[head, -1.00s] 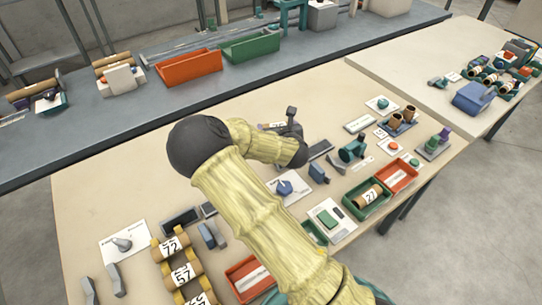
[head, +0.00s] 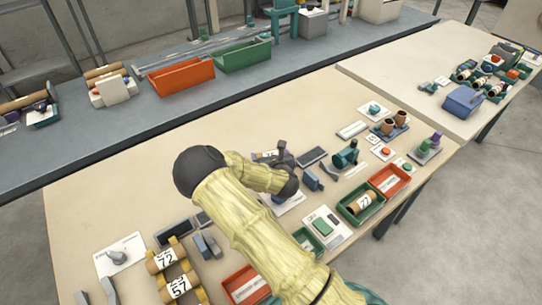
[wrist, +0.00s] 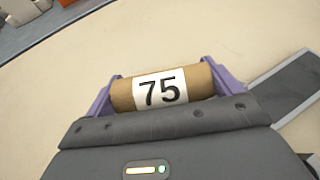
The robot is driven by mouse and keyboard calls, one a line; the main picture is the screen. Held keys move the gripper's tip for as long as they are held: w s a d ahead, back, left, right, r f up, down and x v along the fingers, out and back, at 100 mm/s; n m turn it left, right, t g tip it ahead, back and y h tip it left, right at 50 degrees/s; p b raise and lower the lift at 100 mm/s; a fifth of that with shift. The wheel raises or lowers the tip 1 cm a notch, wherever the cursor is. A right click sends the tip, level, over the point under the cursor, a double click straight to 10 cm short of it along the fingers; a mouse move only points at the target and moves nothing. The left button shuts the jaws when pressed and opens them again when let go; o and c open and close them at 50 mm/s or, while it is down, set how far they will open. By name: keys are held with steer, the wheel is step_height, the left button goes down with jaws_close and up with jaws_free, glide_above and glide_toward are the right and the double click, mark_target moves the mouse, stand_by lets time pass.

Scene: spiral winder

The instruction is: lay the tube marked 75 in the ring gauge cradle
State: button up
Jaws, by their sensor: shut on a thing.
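The tube marked 75 (wrist: 160,92) is a brown cylinder with a white label. In the wrist view it lies crosswise between the two purple fingers of my gripper (wrist: 160,91), one finger at each end. My gripper is shut on it. In the head view my gripper (head: 272,156) is over the middle of the near table, and my arm hides part of that area. A teal fixture with a round dark part (head: 346,155) stands to its right. I cannot tell whether this is the ring gauge cradle.
Tubes marked 72 (head: 165,259) and 57 (head: 178,287) lie in a rack at front left. A green tray (head: 347,211) holds another tube, beside a red tray (head: 402,180). The near table (head: 120,205) is clear at left and behind my gripper.

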steer(key=shift+d+f, duration=0.1)
steer(key=shift+f, duration=0.15)
steer(key=shift+f, duration=0.15)
steer(key=o, duration=0.7)
steer(key=shift+r, duration=0.25)
steer(key=shift+s+d, duration=0.1)
steer(key=shift+s, duration=0.15)
steer(key=b+v, duration=0.1)
steer(key=v, duration=1)
steer(key=shift+s+r, duration=0.1)
steer(key=shift+s, duration=0.1)
